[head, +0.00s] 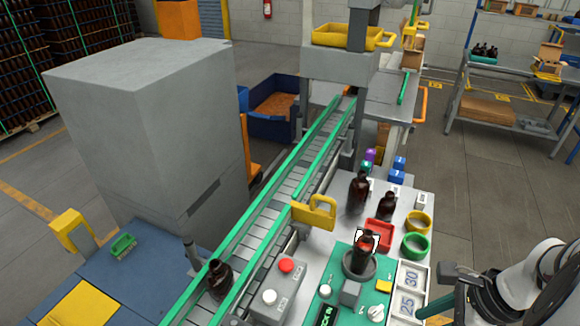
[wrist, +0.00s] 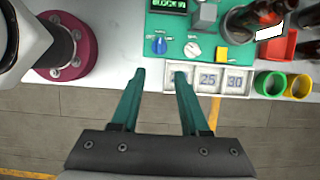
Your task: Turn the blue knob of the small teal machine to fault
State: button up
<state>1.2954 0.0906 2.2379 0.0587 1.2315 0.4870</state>
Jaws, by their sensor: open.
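The small teal machine (wrist: 178,22) lies at the top of the wrist view, and its teal panel (head: 343,262) shows at the bottom of the head view. Its blue knob (wrist: 159,45) sits at the panel's near left corner, below a green-lit display (wrist: 167,6) whose text seems to read "BLOCK IN". I cannot make out the knob's marks or setting. The blue knob is not visible in the head view. My gripper (wrist: 159,74) is open and empty, its teal fingers pointing toward the knob but apart from it.
Beside the blue knob are a white dial (wrist: 192,50) and a yellow block (wrist: 221,53). A number tray (wrist: 235,80) lies close to the right finger. A brown bottle (head: 361,255) stands on the panel in a dark ring. Green (head: 415,245) and yellow (head: 418,222) rings lie beyond.

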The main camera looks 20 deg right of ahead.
jog(key=x, duration=1.5)
jog(key=shift+a+f, duration=0.1)
jog(key=shift+f, duration=0.05)
jog(key=shift+c, duration=0.3)
grip_shut()
